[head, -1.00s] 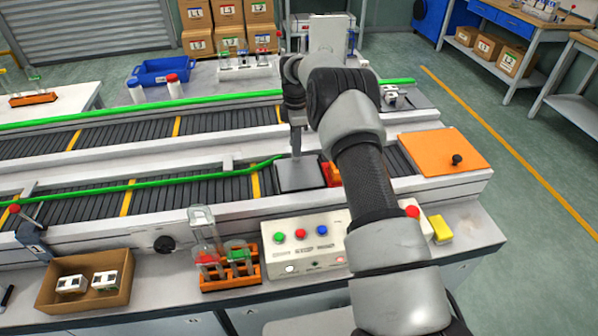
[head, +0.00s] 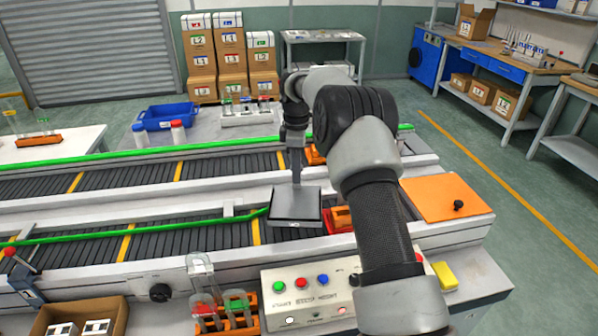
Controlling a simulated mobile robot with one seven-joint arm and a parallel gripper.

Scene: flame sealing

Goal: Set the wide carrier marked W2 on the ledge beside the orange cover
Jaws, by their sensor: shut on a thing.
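A flat, wide grey carrier (head: 295,207) hangs beneath my gripper (head: 296,184), above the front conveyor. My gripper points down and is shut on it from above; the fingertips are small and hard to make out. I cannot read a W2 mark on the carrier. The orange cover (head: 440,195), a flat plate with a black knob, lies on the right end of the conveyor housing. It is to the right of the carrier, with my arm between them in the picture. Part of the ledge beside the cover is hidden by my arm.
An orange block (head: 340,219) sits on the conveyor just right of the carrier. A control box (head: 310,294) with coloured buttons and an orange rack (head: 226,318) of flasks stand in front. A yellow block (head: 445,275) lies at the front right. A green rail (head: 150,232) runs along the conveyor.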

